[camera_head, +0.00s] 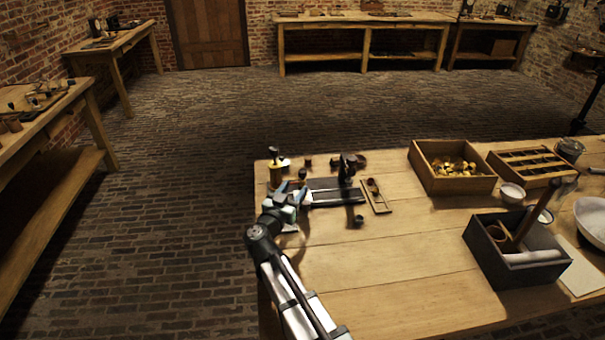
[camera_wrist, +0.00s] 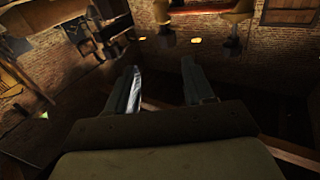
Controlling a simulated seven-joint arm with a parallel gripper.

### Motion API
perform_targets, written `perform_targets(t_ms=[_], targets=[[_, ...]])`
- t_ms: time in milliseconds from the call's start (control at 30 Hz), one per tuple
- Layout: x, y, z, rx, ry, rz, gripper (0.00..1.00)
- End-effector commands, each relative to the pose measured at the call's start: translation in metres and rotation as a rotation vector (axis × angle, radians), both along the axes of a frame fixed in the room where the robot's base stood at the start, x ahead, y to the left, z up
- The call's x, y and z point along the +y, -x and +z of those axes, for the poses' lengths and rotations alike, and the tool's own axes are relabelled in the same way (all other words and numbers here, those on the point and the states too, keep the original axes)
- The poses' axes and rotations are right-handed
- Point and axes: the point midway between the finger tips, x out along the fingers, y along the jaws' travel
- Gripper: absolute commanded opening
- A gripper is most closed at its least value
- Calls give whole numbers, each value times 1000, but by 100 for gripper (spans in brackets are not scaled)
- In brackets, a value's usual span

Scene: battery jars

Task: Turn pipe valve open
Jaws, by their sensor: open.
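My gripper (camera_head: 292,184) is at the left end of the near table, beside a small group of apparatus. In the wrist view its two fingers (camera_wrist: 160,72) stand apart with nothing between them. A brass-and-dark upright piece (camera_head: 274,170) stands at the table's far left corner, just beyond my gripper. A dark long base (camera_head: 335,197) with a black upright part (camera_head: 346,167) lies to the right of my gripper. I cannot tell which piece is the pipe valve, or its setting. Two pale-topped pieces (camera_wrist: 235,14) show beyond the fingers in the wrist view, apart from them.
A small wooden board (camera_head: 380,203) and a dark little cup (camera_head: 358,221) lie right of the apparatus. A wooden box of yellowish pieces (camera_head: 425,178), a divided tray (camera_head: 500,176) and a grey box (camera_head: 490,270) stand farther right. The table's front middle is clear.

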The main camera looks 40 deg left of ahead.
Motion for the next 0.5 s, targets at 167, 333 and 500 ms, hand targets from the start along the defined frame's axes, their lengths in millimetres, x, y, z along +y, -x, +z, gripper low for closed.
perform_targets(t_ms=[167, 333, 500], targets=[[-24, 24, -1, 17, 18, 158, 52], [-26, 30, -3, 27, 25, 220, 52], [-18, 18, -4, 27, 26, 226, 52]])
